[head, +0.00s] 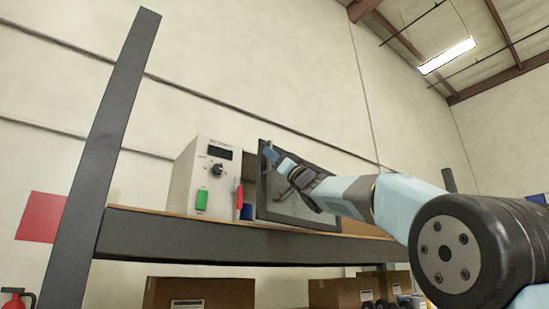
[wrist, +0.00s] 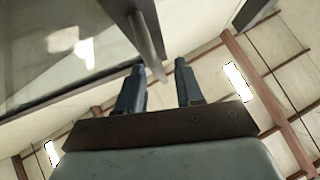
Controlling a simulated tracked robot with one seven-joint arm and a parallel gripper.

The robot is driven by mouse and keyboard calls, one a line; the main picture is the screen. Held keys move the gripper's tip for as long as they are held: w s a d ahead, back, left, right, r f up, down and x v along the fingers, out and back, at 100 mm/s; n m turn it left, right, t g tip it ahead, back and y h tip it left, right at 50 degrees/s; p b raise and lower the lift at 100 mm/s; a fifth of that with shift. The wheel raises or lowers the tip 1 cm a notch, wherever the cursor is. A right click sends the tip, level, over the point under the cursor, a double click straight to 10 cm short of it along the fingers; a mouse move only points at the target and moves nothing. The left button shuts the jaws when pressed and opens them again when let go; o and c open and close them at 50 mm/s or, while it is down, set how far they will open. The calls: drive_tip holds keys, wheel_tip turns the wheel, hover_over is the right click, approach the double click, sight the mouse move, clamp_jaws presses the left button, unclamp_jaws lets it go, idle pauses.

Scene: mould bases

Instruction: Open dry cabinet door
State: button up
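The dry cabinet (head: 213,178) stands on a raised shelf, with a white front panel carrying a display, a dark knob and a green switch. Its dark-framed glass door (head: 263,205) is angled away from the body, with a gap at its left side that shows part of the inside. My gripper (head: 273,156) is at the upper left part of the door, in front of the glass. In the wrist view its two fingers (wrist: 160,66) are apart, and a grey handle bar (wrist: 149,45) runs down between them. I cannot tell whether either finger touches the bar.
A dark shelf beam (head: 200,242) runs below the cabinet, and a dark upright post (head: 100,150) stands at left. Cardboard boxes (head: 200,292) sit under the shelf. A red item (head: 239,196) and a blue item (head: 247,211) show beside the door's left edge.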

clamp_jaws()
drive_tip(key=shift+s+d, duration=0.1)
idle(0.6)
